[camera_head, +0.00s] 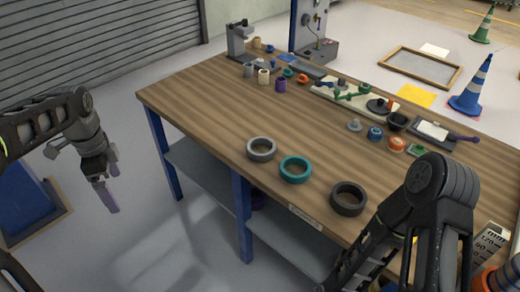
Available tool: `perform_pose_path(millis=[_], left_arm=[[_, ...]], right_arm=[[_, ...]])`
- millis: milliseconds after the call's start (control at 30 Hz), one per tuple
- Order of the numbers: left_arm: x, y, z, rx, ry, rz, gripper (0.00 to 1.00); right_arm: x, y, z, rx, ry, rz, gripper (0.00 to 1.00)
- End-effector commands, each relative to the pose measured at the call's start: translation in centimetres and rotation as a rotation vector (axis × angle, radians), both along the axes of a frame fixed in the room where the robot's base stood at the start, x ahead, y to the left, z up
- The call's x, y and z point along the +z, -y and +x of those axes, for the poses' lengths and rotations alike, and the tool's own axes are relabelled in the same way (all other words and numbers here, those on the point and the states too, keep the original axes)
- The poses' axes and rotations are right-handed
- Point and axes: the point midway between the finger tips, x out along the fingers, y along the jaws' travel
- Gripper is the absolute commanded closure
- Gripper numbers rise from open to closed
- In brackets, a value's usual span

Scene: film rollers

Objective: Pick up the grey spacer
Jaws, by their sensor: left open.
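A grey ring (261,149), which I take to be the grey spacer, lies flat near the front edge of the wooden workbench (205,110). A teal ring (295,169) lies just to its right, and a dark, nearly black ring (348,198) lies further right. My left gripper (111,182) hangs over the floor, left of the bench and well apart from the grey ring. It is open and empty, fingers pointing down. My right arm comes in at the lower right; its gripper is out of the picture.
Small coloured parts, trays and a grey fixture (239,41) stand along the bench's back. The bench is clear around the grey ring's left and far side. Blue legs (242,207) and a grey lower shelf are below. A blue cone (471,88) stands on the floor behind.

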Motion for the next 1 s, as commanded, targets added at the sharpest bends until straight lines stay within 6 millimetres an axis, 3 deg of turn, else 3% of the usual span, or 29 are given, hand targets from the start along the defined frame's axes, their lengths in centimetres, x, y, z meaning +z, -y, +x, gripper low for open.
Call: perform_pose_path(millis=[433,567,667,800,867,900,1000], left_arm=[[-0.1,0.1,0.0,0.001,-0.001,-0.001,0.00],[-2.0,1.3,0.3,0.023,0.000,-0.023,0.00],[-5.9,4.1,0.8,0.083,0.004,-0.071,0.00],[-14.8,11.4,0.1,0.272,-0.009,-0.190,0.00],[-19.1,15.3,-1.4,0.395,-0.030,-0.248,0.00],[-21.7,17.8,-2.8,0.488,-0.050,-0.283,0.00],[-27.3,23.3,-7.7,0.745,-0.108,-0.347,0.00]], right_arm=[[0.0,0.0,0.0,0.000,0.000,0.000,0.64],[0.0,0.0,0.0,0.000,0.000,0.000,0.64],[0.0,0.0,0.0,0.000,0.000,0.000,0.64],[0.0,0.0,0.0,0.000,0.000,0.000,0.64],[0.0,0.0,0.0,0.000,0.000,0.000,0.64],[0.0,0.0,0.0,0.000,0.000,0.000,0.64],[0.0,0.0,0.0,0.000,0.000,0.000,0.64]])
